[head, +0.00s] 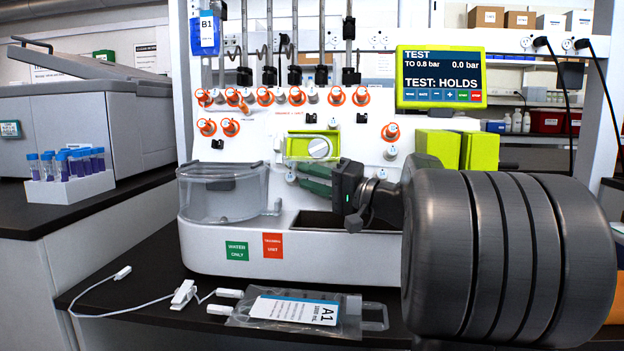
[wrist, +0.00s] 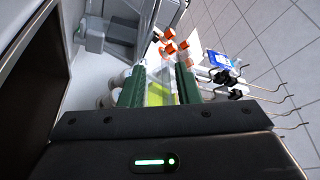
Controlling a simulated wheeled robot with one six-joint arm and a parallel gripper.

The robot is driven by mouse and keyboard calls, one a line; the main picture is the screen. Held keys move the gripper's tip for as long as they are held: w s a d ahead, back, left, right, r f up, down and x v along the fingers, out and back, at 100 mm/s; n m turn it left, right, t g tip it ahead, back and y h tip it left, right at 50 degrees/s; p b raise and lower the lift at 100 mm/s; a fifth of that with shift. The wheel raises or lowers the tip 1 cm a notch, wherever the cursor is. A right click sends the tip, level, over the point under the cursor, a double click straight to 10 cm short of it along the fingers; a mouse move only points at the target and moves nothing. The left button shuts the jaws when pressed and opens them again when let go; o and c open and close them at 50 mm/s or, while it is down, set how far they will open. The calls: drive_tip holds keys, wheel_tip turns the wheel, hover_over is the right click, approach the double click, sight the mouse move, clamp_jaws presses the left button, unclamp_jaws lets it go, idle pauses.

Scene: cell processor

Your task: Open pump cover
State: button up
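The pump (head: 318,133) is a lime-green block with a round white knob on the front of the white cell processor. A clear cover (head: 297,147) appears to sit over its front; its edges are hard to make out. In the wrist view the lime-green pump (wrist: 158,94) shows between the fingers, behind something clear. My gripper (head: 302,175) has dark green fingers, reaching in from the right just below the pump. In the wrist view my gripper (wrist: 158,75) has its fingers apart. I cannot tell whether either finger touches the cover.
A clear round-fronted chamber (head: 222,192) stands left of the pump. Orange-ringed valves (head: 298,96) line the panel above. A screen (head: 441,77) reads "TEST: HOLDS". A labelled bag (head: 300,309) with tubing lies on the dark bench in front. A rack of tubes (head: 68,187) stands at left.

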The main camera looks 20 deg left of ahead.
drive_tip(key=shift+d, duration=0.1)
drive_tip(key=d+f+p, duration=0.2)
drive_tip(key=d+p, duration=0.1)
drive_tip(key=d, duration=1)
drive_tip(key=shift+s+d+f, duration=0.2)
drive_tip(key=shift+s, duration=0.05)
drive_tip(key=shift+a, duration=0.1)
drive_tip(key=a+r+b, duration=0.1)
drive_tip(key=a+b, duration=0.1)
drive_tip(key=a, duration=0.7)
drive_tip(key=shift+w+r, duration=0.2)
drive_tip(key=shift+r, duration=0.15)
drive_tip(key=shift+s, duration=0.1)
